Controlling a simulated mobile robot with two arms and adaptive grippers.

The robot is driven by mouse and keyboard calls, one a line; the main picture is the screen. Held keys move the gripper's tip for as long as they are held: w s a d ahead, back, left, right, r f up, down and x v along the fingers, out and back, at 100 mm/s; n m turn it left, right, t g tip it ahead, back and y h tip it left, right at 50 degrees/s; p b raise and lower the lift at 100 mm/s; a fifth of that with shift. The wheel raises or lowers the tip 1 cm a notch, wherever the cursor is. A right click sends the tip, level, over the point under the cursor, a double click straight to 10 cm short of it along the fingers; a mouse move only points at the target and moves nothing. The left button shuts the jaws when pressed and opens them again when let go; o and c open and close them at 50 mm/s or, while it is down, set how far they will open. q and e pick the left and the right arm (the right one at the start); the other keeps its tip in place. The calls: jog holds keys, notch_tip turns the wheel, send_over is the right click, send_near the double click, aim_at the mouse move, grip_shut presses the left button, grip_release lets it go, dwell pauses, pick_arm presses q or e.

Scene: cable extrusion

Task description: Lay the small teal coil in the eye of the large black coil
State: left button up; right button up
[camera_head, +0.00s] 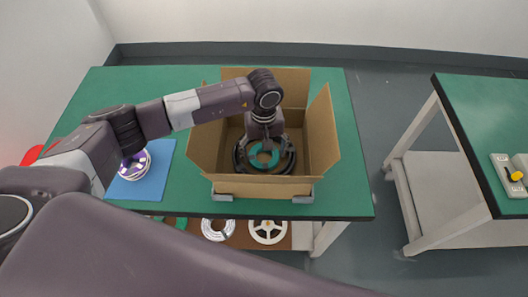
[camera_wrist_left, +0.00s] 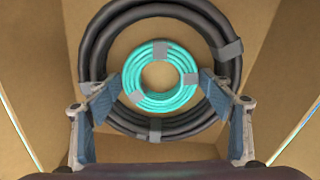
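The large black coil (camera_wrist_left: 95,50) lies flat on the floor of an open cardboard box; in the head view it shows (camera_head: 240,155) partly behind my gripper. The small teal coil (camera_wrist_left: 160,100) is inside the black coil's eye as seen from above, with a visible gap around much of it. It also shows in the head view (camera_head: 262,160). Whether the teal coil touches the box floor is hard to tell. My right gripper is out of view.
The cardboard box (camera_head: 322,135) has raised flaps and stands on a green table (camera_head: 350,190). A blue mat (camera_head: 150,190) with a white-and-purple coil (camera_head: 135,165) lies left. White reels (camera_head: 267,232) sit on a lower shelf. Another table (camera_head: 490,110) stands right.

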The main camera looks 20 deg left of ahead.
pick_arm(q)
jog(key=shift+r, duration=0.1)
jog(key=shift+r, duration=0.15)
jog(key=shift+w+r, duration=0.1)
jog(key=shift+r, duration=0.2)
notch_tip(320, 180, up, 11)
jog(key=b, duration=0.1)
jog(key=shift+r+b, duration=0.15)
jog(key=shift+b, duration=0.25)
